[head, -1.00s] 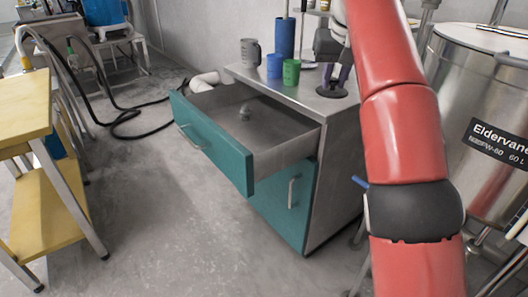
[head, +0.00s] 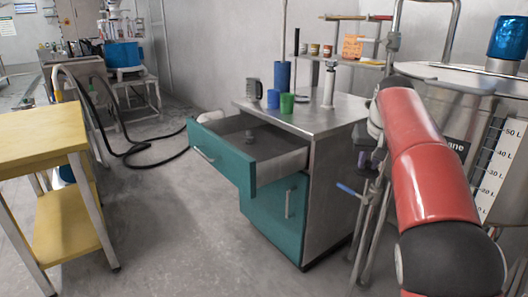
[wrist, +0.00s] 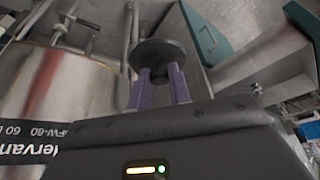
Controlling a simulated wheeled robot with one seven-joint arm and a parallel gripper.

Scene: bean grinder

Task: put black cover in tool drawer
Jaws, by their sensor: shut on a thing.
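The black cover (wrist: 158,53) is a dark round disc with a short stem or knob, seen in the wrist view between my purple fingertips. My gripper (wrist: 160,78) is shut on it. The top drawer (head: 221,160), with a teal front, is pulled open to the left of my gripper.
The cabinet top (head: 322,112) holds a grey mug (head: 253,89), blue and green cups (head: 287,102), a blue cylinder and a white grinder-like tool (head: 329,85). A steel tank (head: 455,105) stands right of my arm. A yellow table (head: 40,135) is at left. Floor before the drawer is clear.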

